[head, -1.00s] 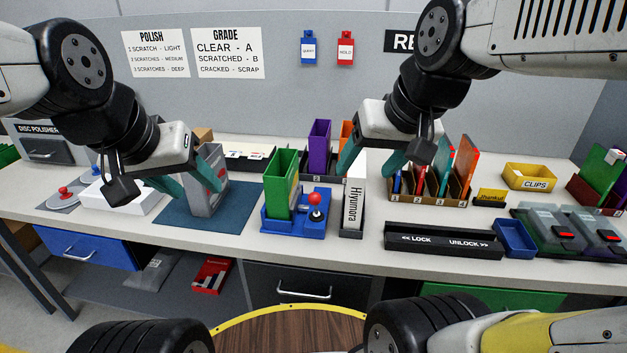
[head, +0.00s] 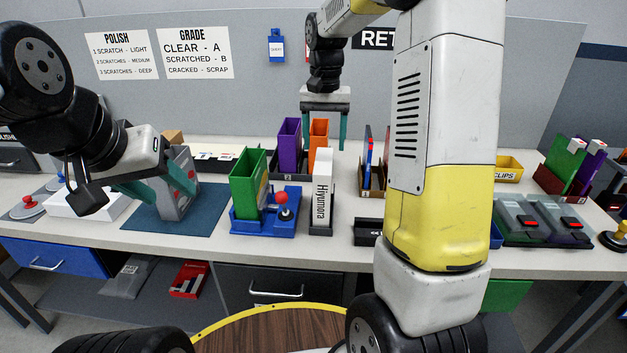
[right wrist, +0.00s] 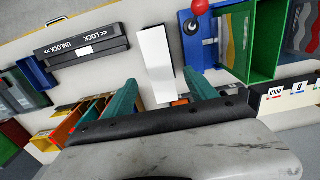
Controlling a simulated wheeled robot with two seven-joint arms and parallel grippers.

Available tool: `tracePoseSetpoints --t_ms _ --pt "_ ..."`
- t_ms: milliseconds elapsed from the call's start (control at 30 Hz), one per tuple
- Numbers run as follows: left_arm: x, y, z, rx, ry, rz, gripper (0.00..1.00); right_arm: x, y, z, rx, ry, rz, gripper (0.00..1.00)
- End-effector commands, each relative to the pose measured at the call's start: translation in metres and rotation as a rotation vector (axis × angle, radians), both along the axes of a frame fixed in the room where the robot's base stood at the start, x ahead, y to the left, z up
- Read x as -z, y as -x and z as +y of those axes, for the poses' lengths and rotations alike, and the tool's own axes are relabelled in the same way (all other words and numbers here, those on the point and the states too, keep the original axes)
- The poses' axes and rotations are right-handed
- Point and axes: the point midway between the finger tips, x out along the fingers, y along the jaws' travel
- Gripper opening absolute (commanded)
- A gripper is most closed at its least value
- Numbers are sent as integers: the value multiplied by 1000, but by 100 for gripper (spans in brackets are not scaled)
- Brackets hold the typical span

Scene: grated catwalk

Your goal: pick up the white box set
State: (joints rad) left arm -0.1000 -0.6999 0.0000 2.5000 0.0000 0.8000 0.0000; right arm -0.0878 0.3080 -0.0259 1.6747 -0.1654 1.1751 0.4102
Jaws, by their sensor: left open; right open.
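The white box set (head: 321,192) stands upright in a dark holder (head: 320,226) on the bench, its spine lettered "Hiyumora". In the right wrist view its pale top (right wrist: 154,52) lies just beyond and between my fingertips. My right gripper (head: 324,142) is open and empty, pointing down above the box; its fingers also show in the right wrist view (right wrist: 160,84). No contact with the box shows. My left gripper (head: 165,184) is open at a grey device (head: 178,196) on the blue mat; whether it touches it I cannot tell.
A blue joystick base (head: 265,222) with a green bin (head: 247,180) stands close left of the box. Purple (head: 289,145) and orange (head: 318,130) bins stand behind. The lock tray (right wrist: 82,48) lies beside the box. My right arm hides part of the bench.

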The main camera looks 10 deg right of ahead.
Motion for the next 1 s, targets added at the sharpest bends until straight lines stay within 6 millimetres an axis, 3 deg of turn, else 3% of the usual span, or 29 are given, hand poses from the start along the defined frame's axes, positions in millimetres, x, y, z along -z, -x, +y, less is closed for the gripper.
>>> tracePoseSetpoints --t_ms 400,733,1000 --pt "0 0 0 0 0 0 52 56 1 0 -1 -1 2 66" --pt "0 0 0 0 0 0 52 65 0 0 -2 -1 -1 66" --pt "0 0 0 0 0 0 52 65 0 0 -2 -1 -1 15"
